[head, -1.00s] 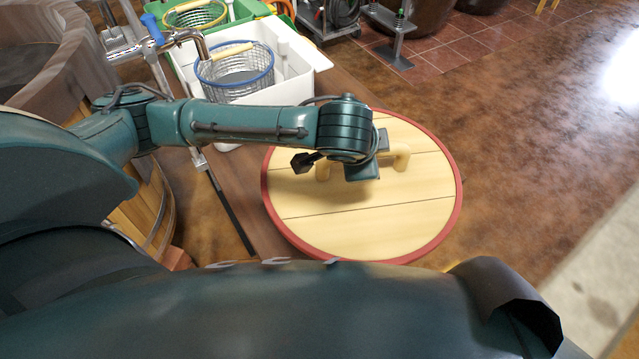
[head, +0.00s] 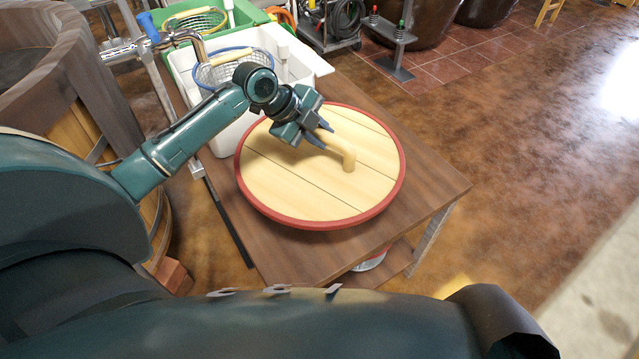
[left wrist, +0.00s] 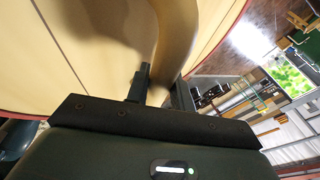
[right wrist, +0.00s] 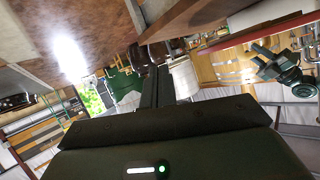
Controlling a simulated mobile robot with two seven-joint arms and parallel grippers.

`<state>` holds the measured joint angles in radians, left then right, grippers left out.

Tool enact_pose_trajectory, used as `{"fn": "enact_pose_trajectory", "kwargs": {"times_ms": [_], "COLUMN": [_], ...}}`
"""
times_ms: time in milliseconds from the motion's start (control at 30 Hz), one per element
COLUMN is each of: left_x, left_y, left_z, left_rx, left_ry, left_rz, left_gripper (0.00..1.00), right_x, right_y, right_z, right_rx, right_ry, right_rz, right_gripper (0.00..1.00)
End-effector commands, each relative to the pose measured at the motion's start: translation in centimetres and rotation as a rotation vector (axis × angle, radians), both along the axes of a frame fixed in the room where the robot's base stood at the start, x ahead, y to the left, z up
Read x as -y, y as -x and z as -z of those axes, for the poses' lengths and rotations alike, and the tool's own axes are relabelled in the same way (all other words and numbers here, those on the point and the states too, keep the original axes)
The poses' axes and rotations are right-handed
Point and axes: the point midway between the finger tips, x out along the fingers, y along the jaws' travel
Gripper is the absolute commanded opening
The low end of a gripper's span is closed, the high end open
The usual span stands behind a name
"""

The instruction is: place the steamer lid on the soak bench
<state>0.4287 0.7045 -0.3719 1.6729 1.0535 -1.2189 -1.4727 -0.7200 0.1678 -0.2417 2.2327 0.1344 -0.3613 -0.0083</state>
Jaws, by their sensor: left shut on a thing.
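The steamer lid (head: 300,188) is a round pale wooden disc with a red rim and an arched wooden handle (head: 346,158). In the head view it is over the brown wooden soak bench (head: 420,190), with bench top showing to its right and front. I cannot tell whether the lid touches the bench top. My left gripper (head: 322,134) is shut on the handle; the left wrist view shows the handle (left wrist: 174,40) between its fingers. My right gripper (right wrist: 157,85) shows only in its own wrist view, its fingers together and empty.
A white basin (head: 222,133) with a blue-rimmed wire basket (head: 232,68) stands at the bench's far left, close to the lid. A green crate (head: 245,12) is behind it. A wooden tub (head: 75,75) stands left. Open floor (head: 540,130) lies right.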

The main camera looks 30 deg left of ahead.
Motion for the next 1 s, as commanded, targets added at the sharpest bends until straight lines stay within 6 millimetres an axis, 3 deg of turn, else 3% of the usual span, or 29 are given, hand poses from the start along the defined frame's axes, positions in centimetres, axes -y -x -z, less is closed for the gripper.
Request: {"fn": "enact_pose_trajectory", "kwargs": {"times_ms": [300, 467, 700, 900, 933, 1000], "left_x": [0.0, -0.1, 0.0, -0.1, -0.1, -0.1], "left_y": [0.0, -0.1, 0.0, 0.0, 0.1, 0.1], "left_z": [5.2, 6.2, 9.2, 9.4, 9.7, 9.6], "left_rx": [0.001, 0.003, 0.002, 0.003, -0.002, -0.002], "left_ry": [0.001, 0.0, 0.0, -0.003, -0.004, -0.004], "left_rz": [0.002, 0.003, 0.003, 0.003, 0.004, 0.004], "left_gripper": [0.0, 0.0, 0.0, 0.0, 0.24, 0.3], "right_x": [0.3, 0.4, 0.5, 0.5, 0.6, 0.6], "right_y": [0.2, 0.2, 0.1, 0.1, 0.1, 0.1], "right_z": [-0.2, -0.2, -0.2, -0.4, -0.4, -0.4], "right_rx": [0.017, 0.022, 0.037, 0.041, 0.041, 0.041], "right_ry": [0.002, 0.002, 0.003, 0.003, 0.003, 0.003], "right_rz": [0.007, 0.01, 0.013, 0.014, 0.014, 0.014], "right_gripper": [0.0, 0.0, 0.0, 0.0, 0.0, 0.0]}}
